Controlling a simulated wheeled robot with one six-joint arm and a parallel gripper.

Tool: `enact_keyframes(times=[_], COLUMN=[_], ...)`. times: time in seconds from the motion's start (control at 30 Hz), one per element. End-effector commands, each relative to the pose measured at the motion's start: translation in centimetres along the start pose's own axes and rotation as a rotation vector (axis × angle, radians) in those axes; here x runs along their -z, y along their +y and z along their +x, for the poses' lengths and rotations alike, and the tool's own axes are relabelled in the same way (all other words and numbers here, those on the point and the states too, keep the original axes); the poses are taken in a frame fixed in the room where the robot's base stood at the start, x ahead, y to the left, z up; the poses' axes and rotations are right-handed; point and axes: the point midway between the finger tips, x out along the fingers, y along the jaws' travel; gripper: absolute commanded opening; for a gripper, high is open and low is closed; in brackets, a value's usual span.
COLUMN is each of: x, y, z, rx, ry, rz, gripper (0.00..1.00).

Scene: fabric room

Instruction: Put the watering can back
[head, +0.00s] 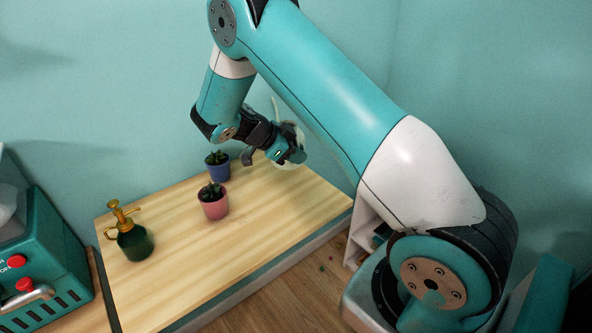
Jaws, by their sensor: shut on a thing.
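The watering can (297,131) is pale, with a thin spout rising at its upper left. It is at the far right end of the wooden table, near the wall. My gripper (292,154) is shut on it, and the gripper and wrist hide much of the can. I cannot tell whether the can touches the tabletop.
On the wooden table (185,262) stand a blue pot (218,173) with a plant, a pink pot (214,209) with a plant, and a dark green spray bottle (134,244). A teal machine (52,262) is at the left. The table's front right is clear.

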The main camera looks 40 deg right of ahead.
Motion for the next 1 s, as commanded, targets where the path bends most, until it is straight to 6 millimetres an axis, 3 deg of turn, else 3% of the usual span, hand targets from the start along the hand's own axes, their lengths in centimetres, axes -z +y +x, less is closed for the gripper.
enact_keyframes(times=[0.5, 0.77, 0.8, 0.9, 1.0], x=[-4.5, -5.1, -5.1, -5.1, -5.1], y=[0.7, 0.8, 0.9, 0.9, 0.9], z=[4.0, 4.4, 4.5, 4.5, 4.5], rx=[0.0, 0.001, -0.001, -0.001, -0.001], ry=[0.001, -0.001, -0.002, -0.001, -0.001], rz=[0.003, 0.003, 0.0, 0.0, 0.001], gripper=[0.0, 0.0, 0.26, 0.48, 0.48])
